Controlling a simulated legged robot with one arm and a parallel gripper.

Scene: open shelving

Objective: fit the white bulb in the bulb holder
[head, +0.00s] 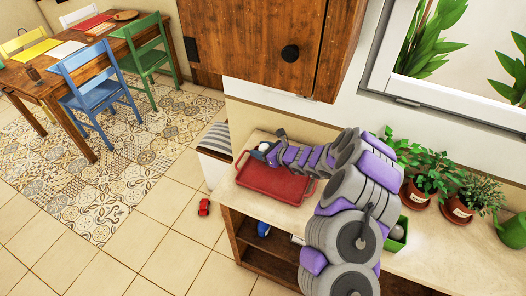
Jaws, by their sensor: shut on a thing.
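My gripper (263,151) is at the far left end of my purple and grey arm, over the back left of the shelf top near the red tray (270,181). It is small in the head view. It is shut on a small white rounded thing, which looks like the white bulb (263,146). A small dark grey piece (281,133) shows just behind the gripper; I cannot tell whether it is the bulb holder or part of the gripper. No bulb holder can be made out for certain.
A green box (402,243) with a white round thing (397,232) in it stands right of my arm. Potted plants (432,173) line the back right. A wooden cabinet (262,45) hangs above. A blue thing (263,229) sits on a lower shelf; a red toy car (204,207) is on the floor.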

